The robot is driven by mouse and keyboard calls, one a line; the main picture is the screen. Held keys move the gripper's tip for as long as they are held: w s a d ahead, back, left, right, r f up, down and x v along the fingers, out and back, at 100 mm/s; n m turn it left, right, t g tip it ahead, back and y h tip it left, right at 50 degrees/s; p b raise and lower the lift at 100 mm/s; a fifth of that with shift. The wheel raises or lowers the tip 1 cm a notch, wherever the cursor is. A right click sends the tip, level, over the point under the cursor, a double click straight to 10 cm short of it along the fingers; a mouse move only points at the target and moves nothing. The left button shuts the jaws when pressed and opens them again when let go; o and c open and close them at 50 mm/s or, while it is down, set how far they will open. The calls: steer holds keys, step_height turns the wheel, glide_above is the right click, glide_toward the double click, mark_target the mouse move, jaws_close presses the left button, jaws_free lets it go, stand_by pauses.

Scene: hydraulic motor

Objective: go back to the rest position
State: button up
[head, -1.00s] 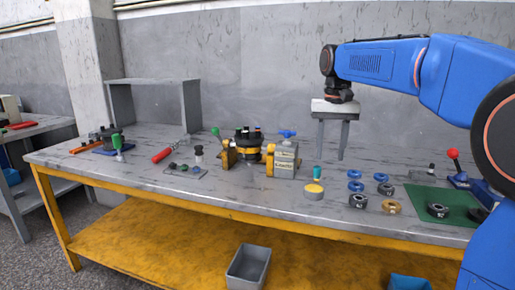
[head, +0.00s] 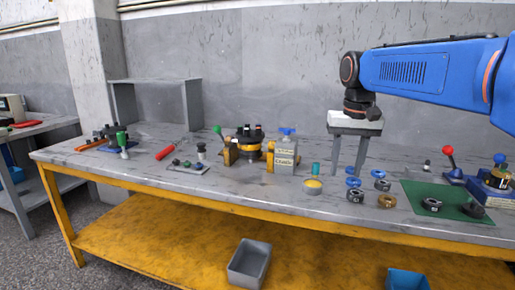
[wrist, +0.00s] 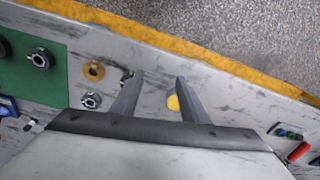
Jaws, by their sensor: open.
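My gripper (head: 349,155) hangs from my blue arm over the right part of the workbench (head: 230,195), fingers pointing down. Its two grey fingers are apart with nothing between them. In the wrist view the open fingers (wrist: 155,98) show above the bench top, with a yellow-topped round part (wrist: 173,103) lying below, beside the right finger. The hydraulic motor assembly (head: 250,143) stands in its yellow clamps at mid bench, left of my gripper.
Blue and dark rings (head: 355,195) and a brass ring (head: 387,201) lie below and right of my gripper. A green mat (head: 450,203) and red-knobbed lever (head: 449,152) are farther right. A grey bin (head: 249,263) stands below. A grey shelf frame (head: 150,82) is back left.

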steer(key=s+d+f+t, duration=0.2)
steer(key=s+f, duration=0.7)
steer(key=s, duration=0.4)
steer(key=s+d+f+n+t, duration=0.1)
steer(key=s+d+f, duration=0.1)
steer(key=s+f, duration=0.8)
steer(key=s, duration=0.3)
steer(key=shift+d+f+t, duration=0.15)
steer(key=shift+d+t, duration=0.25)
